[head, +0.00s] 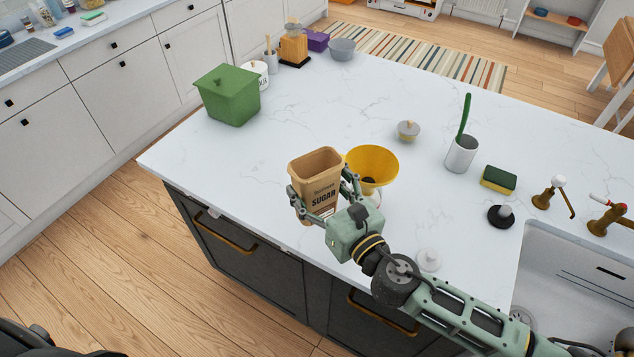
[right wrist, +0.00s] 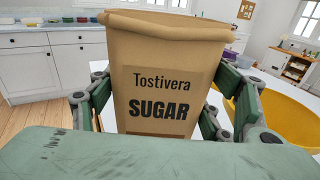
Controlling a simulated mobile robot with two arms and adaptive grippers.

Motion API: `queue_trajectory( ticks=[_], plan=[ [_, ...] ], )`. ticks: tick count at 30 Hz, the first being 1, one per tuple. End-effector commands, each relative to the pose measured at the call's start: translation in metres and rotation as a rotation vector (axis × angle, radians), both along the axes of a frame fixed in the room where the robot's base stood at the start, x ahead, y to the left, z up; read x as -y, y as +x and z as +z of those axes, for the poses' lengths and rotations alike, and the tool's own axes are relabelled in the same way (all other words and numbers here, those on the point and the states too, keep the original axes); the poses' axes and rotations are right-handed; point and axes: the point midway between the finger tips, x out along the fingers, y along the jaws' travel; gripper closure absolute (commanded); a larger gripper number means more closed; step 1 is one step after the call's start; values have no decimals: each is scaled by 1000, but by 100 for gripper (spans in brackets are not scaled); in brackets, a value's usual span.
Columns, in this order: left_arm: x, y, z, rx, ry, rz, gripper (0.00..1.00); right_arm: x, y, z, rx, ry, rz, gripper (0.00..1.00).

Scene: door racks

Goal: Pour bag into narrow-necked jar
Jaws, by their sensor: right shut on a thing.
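The brown sugar bag (head: 314,172) has an open top and stands upright near the front edge of the white counter. In the right wrist view the bag (right wrist: 165,70) fills the middle, its SUGAR label facing the camera. My right gripper (head: 323,200) is shut on the bag, with a finger on each side. A yellow funnel (head: 372,165) is just right of the bag and also shows in the right wrist view (right wrist: 275,110). The narrow-necked jar (head: 374,198) is under the funnel, mostly hidden by my gripper. My left gripper is not in view.
A small lidded bowl (head: 408,130), a white cup with a green brush (head: 461,153) and a sponge (head: 498,179) are to the right, before the sink (head: 580,270). A green lidded box (head: 230,97) stands left. A white lid (head: 428,259) lies beside my right arm. The counter's middle is clear.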

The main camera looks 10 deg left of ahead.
Motion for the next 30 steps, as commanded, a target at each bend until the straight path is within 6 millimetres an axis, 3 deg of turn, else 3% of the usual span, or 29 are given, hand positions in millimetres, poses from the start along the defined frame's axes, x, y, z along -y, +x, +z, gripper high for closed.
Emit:
queue_trajectory(
  ticks=[16, 23, 30],
  plan=[
    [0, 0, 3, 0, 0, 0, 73, 0, 0, 4, 0, 1, 0, 65],
    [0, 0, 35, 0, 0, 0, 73, 0, 0, 35, 0, 1, 0, 65],
    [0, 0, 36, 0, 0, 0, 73, 0, 0, 52, -1, 2, 1, 65]
  ],
)
